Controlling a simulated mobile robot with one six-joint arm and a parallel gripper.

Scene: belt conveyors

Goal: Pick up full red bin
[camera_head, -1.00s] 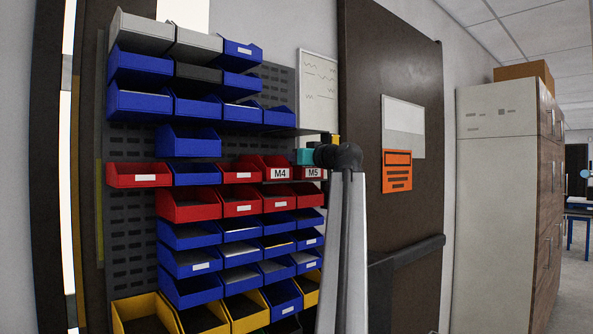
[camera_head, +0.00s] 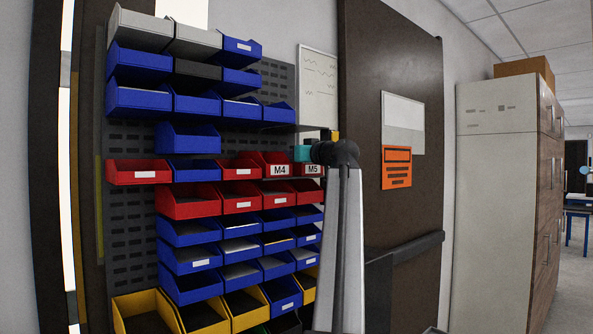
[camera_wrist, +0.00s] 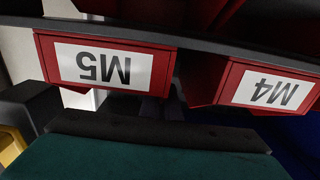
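Several red bins hang on the wall rack. One red bin labelled M4 (camera_head: 278,170) and one labelled M5 (camera_head: 313,170) sit side by side; both labels show upside down in the wrist view, M5 (camera_wrist: 108,66) at left and M4 (camera_wrist: 270,92) at right. How full each bin is cannot be told. My gripper (camera_head: 298,153) is right in front of the M4 and M5 bins. Its fingers are dark and unclear in the wrist view, and nothing is seen held.
Blue bins (camera_head: 188,142) fill rows above and below the red ones, with yellow bins (camera_head: 140,306) at the bottom. A dark door with a push bar (camera_head: 405,250) stands right of the rack. A tall cabinet (camera_head: 495,200) stands farther right.

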